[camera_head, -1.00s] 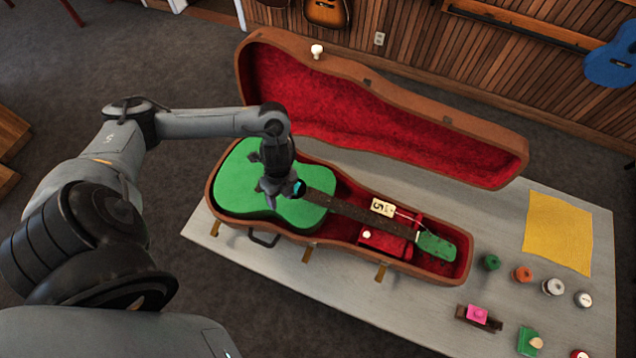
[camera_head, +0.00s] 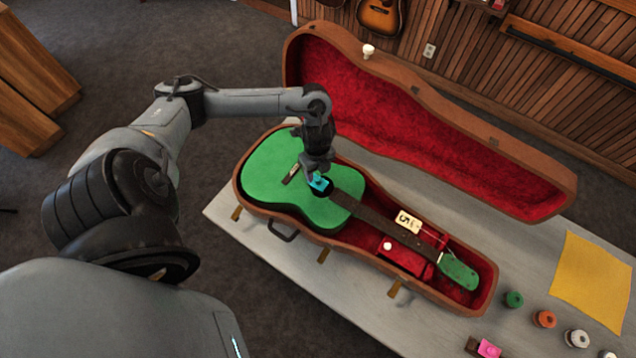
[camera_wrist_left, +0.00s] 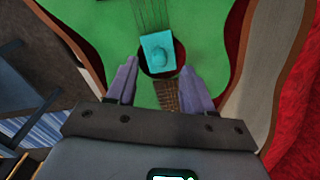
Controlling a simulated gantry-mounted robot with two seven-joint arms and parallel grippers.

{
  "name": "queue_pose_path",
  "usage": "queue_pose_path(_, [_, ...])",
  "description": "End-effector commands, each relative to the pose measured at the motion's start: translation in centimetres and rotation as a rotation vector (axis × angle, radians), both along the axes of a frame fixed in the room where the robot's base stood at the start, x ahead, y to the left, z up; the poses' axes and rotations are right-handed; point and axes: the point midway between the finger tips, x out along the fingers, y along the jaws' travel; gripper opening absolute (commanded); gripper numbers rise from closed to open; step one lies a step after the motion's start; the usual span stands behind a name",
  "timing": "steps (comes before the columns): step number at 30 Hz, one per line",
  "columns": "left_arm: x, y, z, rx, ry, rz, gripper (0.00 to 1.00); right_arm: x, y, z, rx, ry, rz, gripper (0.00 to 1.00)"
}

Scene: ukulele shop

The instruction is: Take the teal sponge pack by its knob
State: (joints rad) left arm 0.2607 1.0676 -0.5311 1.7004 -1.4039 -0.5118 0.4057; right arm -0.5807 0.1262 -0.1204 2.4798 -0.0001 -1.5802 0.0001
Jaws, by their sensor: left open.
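The teal sponge pack (camera_head: 320,184) sits at the sound hole of a green ukulele (camera_head: 285,185), which lies in an open case. In the left wrist view the pack (camera_wrist_left: 157,50) is a flat teal block with a rounded knob (camera_wrist_left: 159,57) on top. My left gripper (camera_head: 315,172) is over the ukulele body, close to the pack. Its two fingers (camera_wrist_left: 158,80) are open, with the pack and knob showing beyond the gap between the tips; they do not hold it. My right gripper is not in view.
The brown case (camera_head: 340,262) has a red lining, and its lid (camera_head: 430,110) stands open behind. A tagged card (camera_head: 408,221) and a red compartment with a white knob (camera_head: 387,245) lie beside the neck. Several spools and a yellow cloth (camera_head: 592,280) are at right.

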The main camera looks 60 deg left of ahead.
Motion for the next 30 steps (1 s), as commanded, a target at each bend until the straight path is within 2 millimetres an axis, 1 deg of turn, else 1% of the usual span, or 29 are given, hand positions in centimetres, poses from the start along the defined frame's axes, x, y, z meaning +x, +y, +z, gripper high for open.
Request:
queue_pose_path(3, [0.0, -0.4, -1.6, -0.002, 0.004, 0.002, 0.52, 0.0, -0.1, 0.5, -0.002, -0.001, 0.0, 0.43])
queue_pose_path(6, [0.0, -0.4, -2.9, -0.002, 0.003, 0.001, 0.52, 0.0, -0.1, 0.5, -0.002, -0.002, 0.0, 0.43])
queue_pose_path(9, [0.0, -0.3, -3.6, 0.0, 0.002, 0.0, 0.52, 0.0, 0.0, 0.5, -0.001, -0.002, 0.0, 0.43])
queue_pose_path(18, [0.1, -0.3, -3.9, 0.001, 0.0, -0.001, 0.52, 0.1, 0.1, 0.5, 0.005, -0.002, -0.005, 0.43])
queue_pose_path(28, [0.0, -0.3, -3.9, 0.001, 0.0, -0.001, 0.01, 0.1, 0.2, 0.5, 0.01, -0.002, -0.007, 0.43])
queue_pose_path(30, [0.1, -0.3, -3.9, 0.001, 0.0, -0.001, 0.0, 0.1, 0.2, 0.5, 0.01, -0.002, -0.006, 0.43])
